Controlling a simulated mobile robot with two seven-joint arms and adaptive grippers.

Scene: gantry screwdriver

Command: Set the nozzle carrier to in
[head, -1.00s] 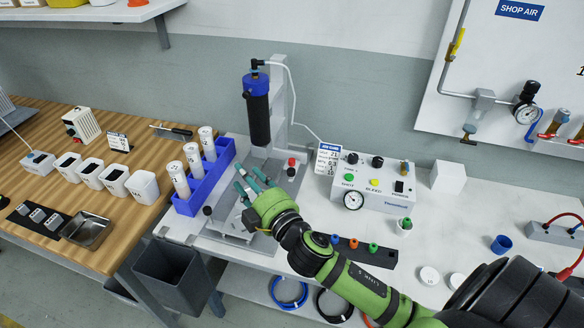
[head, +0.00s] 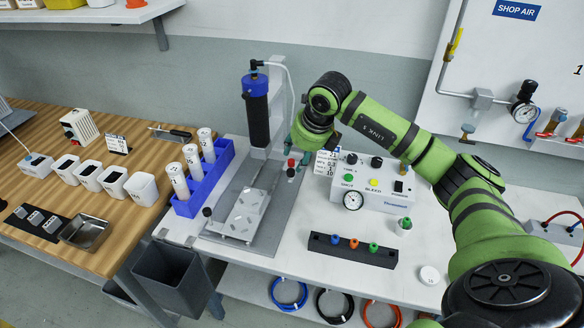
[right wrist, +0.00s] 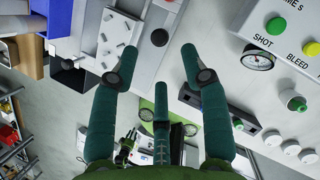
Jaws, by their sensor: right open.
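I cannot tell for certain which part is the nozzle carrier. A pale plate (head: 243,214) with slots lies on the grey base below the cylinder. A small red knob (head: 291,162) is at the base's right side. My right gripper (head: 298,168) hangs by this knob, its fingers partly hidden by the hand. In the right wrist view its fingers (right wrist: 160,62) are spread and empty, with a black round part (right wrist: 159,37) beyond the tips. My left gripper is out of view.
A control box (head: 372,184) with a gauge is close on the gripper's right. A black rack (head: 352,250) with coloured nozzles lies in front. A blue rack (head: 205,178) of white tubes stands left of the base. The front right bench is mostly clear.

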